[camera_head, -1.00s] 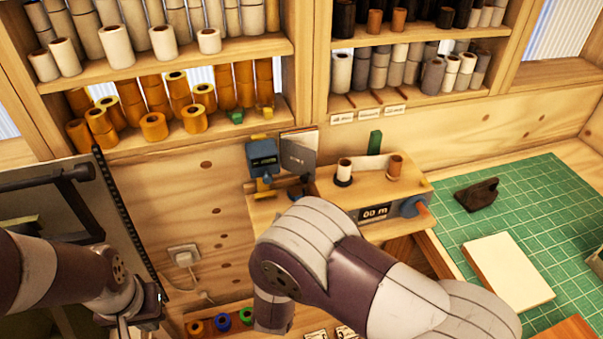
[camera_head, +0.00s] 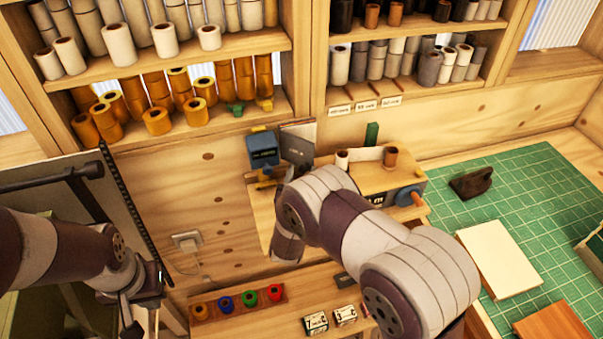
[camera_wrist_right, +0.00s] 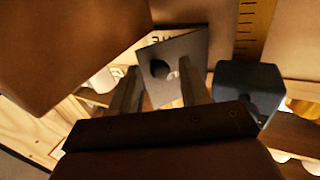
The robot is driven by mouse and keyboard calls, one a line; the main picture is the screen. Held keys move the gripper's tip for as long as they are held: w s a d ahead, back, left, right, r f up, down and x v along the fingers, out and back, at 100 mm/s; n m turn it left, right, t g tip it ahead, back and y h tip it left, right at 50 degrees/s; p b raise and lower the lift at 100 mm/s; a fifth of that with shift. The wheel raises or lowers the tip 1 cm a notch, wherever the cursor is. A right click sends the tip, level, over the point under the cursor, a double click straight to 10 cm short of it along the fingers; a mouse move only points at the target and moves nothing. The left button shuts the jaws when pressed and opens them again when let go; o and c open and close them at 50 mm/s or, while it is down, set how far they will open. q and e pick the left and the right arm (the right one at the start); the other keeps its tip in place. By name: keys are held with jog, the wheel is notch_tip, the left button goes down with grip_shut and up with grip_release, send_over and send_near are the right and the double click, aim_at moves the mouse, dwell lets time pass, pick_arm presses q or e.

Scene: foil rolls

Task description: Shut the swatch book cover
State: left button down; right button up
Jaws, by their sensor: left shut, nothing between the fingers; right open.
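The swatch book (camera_head: 298,143) stands on the wooden bench at the back, beside a blue device. Its dark grey cover and paler leaves show in the head view, partly hidden by my right arm. In the right wrist view the grey cover (camera_wrist_right: 177,62), with a dark round spot and a pale label, lies just beyond the fingers. My right gripper (camera_wrist_right: 158,68) is open and empty, its fingers pointing at the cover; I cannot tell whether they touch it. My left gripper (camera_head: 139,325) is shut and empty at the lower left, far from the book.
The blue device (camera_head: 263,149) stands close left of the book. A wooden winder with rolls (camera_head: 390,157) stands to its right. Shelves of rolls (camera_head: 200,100) hang above. A rack of coloured rolls (camera_head: 238,300) sits below. The green cutting mat (camera_head: 535,190) has free room at right.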

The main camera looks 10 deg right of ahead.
grip_shut()
jog(key=shift+w+d+f+n+t+y+b, duration=0.1)
jog(key=shift+w+d+n+t+y+b, duration=0.15)
jog(key=shift+d+n+y, duration=0.35)
jog(key=shift+w+d+r+n+t+y+b, duration=0.15)
jog(key=shift+d+n+y+b, duration=0.2)
jog(key=shift+y, duration=0.45)
jog(key=shift+w+d+f+n+t+y+b, duration=0.25)
jog(key=shift+d+n+y, duration=0.2)
jog(key=shift+y, duration=0.25)
jog(key=shift+w+d+r+n+y+b, duration=0.15)
jog(key=shift+n+y, duration=0.2)
jog(key=shift+y, duration=0.2)
jog(key=shift+w+d+r+n+y+b, duration=0.15)
jog(key=shift+n+y, duration=0.2)
jog(key=shift+y, duration=0.2)
jog(key=shift+f, duration=0.1)
grip_release()
jog(key=shift+s, duration=0.1)
jog(key=shift+a, duration=0.1)
jog(key=shift+s, duration=0.15)
